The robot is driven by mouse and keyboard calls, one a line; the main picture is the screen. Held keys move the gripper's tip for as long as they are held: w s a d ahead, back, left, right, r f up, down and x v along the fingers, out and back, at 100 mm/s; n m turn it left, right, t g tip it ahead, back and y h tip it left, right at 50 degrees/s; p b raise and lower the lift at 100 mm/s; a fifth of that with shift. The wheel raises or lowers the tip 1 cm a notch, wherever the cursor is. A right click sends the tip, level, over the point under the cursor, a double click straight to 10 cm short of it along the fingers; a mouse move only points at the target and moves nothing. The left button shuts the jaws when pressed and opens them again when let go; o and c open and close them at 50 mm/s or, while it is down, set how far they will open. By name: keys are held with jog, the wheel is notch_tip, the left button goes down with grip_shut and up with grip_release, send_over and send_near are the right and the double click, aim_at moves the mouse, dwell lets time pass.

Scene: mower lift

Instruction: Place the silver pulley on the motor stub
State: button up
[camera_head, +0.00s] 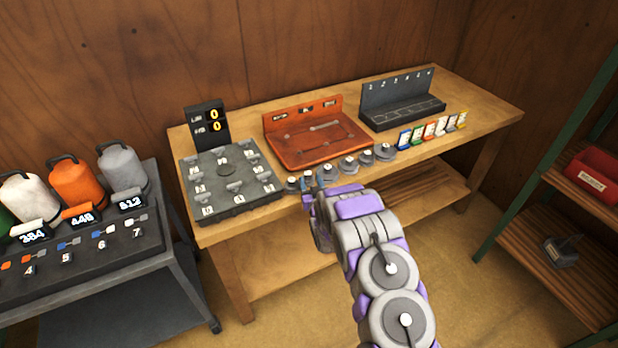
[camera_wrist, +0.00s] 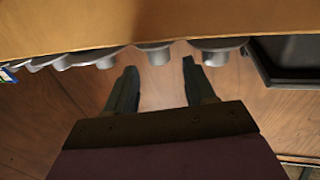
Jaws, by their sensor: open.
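Several silver-grey pulleys stand in a row along the bench's front edge; one silver pulley (camera_head: 348,165) is near the middle of the row. I cannot tell which one the task means. My gripper (camera_head: 317,182) is at the left part of this row and hides some of it. In the wrist view, which looks upside down, my gripper (camera_wrist: 160,75) is open and empty. One pulley (camera_wrist: 154,54) shows ahead between its fingertips, and another pulley (camera_wrist: 217,52) is just right of them. I cannot make out a motor stub for certain.
A dark grey board (camera_head: 205,197) with numbered holders and a round disc is at the bench's left. An orange tray (camera_head: 288,153) is in the middle and a black rack (camera_head: 400,118) at the right. Small coloured cards (camera_head: 429,132) stand before the rack. A cart with canisters (camera_head: 75,185) is at left.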

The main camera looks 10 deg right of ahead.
jog(key=s+p, duration=0.2)
jog(key=s, duration=1.2)
jog(key=shift+d, duration=0.3)
